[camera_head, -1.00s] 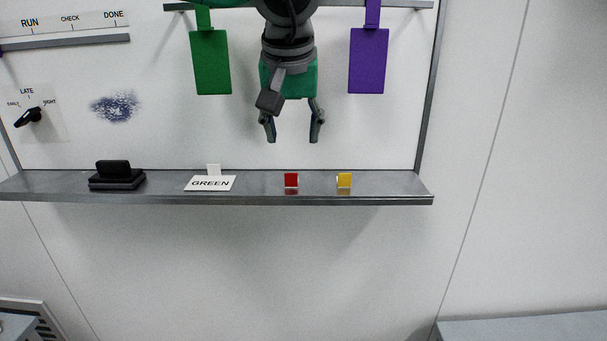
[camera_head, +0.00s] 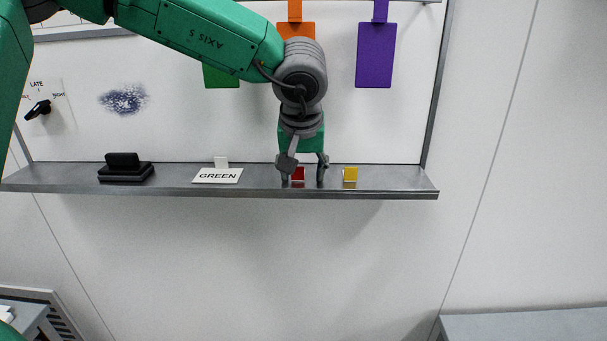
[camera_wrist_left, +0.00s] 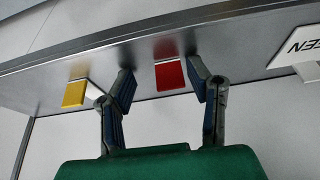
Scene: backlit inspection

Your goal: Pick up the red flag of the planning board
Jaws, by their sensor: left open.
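The red flag (camera_head: 298,174) is a small red square on the grey metal ledge (camera_head: 400,180) of the planning board (camera_head: 200,125). My left gripper (camera_head: 304,178) is open at the ledge, with its fingers on either side of the red flag in the head view. In the left wrist view the red flag (camera_wrist_left: 170,75) shows between the two open fingertips (camera_wrist_left: 160,82), nearer the right one. The fingers look apart from it. My right gripper is not in view.
A yellow flag (camera_head: 350,174) stands just right of the gripper. The white GREEN card (camera_head: 217,176) and a black eraser (camera_head: 125,168) are to the left on the ledge. Purple (camera_head: 376,55), orange (camera_head: 297,29) and green (camera_head: 221,79) tags hang above.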

